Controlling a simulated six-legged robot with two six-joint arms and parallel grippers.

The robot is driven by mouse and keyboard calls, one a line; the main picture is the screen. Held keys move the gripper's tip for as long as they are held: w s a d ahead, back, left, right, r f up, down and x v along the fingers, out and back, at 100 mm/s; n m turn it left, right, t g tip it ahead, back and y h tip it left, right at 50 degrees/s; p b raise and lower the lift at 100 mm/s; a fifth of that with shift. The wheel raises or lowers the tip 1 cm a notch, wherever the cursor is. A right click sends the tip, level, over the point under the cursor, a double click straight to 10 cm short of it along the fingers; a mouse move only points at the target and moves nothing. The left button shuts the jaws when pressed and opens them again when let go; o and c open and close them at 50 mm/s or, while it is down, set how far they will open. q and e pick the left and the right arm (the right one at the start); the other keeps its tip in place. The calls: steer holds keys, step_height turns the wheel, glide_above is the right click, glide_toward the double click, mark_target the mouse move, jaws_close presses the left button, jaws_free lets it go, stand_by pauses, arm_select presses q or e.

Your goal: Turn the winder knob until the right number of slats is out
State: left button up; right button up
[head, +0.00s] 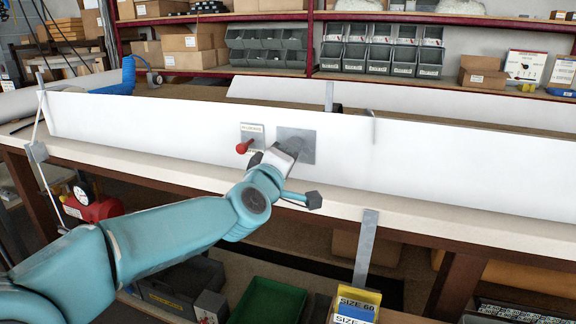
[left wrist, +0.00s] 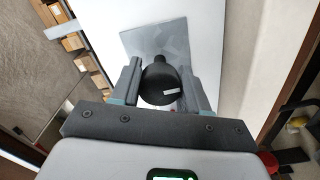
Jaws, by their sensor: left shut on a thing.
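My left gripper (head: 280,155) reaches the grey plate (head: 307,142) on the front of the long white panel (head: 150,125). In the left wrist view, its two fingers (left wrist: 167,84) are shut on a round black knob (left wrist: 158,80), one on each side. The knob has a small pale mark and sits in front of the grey plate (left wrist: 160,42). In the head view my gripper hides the knob. I cannot make out separate slats. My right gripper is in neither view.
A red-knobbed lever (head: 243,147) on a small labelled plate (head: 252,130) is close left of my gripper. A metal strip (head: 366,240) hangs at the bench edge (head: 420,223). Below are a green bin (head: 268,300) and a yellow SIZE 60 card (head: 360,294). Shelves with grey bins stand behind.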

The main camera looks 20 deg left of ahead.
arm_select(q)
steer(key=n+b, duration=0.1)
steer(key=n, duration=0.2)
steer(key=shift+f+n+b, duration=0.15)
steer(key=shift+n+b, duration=0.15)
steer(key=shift+b, duration=0.1)
steer(key=n+b, duration=0.1)
steer(key=n, duration=0.2)
steer(key=shift+n, duration=0.3)
steer(key=n+b, duration=0.2)
steer(key=n, duration=0.2)
steer(key=shift+r+n+b, duration=0.2)
steer(key=shift+n+b, duration=0.2)
steer(key=shift+n, duration=1.3)
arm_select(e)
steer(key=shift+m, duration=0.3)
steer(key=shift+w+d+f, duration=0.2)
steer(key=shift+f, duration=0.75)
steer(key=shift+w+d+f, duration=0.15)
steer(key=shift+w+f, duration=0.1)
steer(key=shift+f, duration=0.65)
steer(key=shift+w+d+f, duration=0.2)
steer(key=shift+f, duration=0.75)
arm_select(q)
steer(key=o, duration=1)
steer(key=shift+o, duration=0.2)
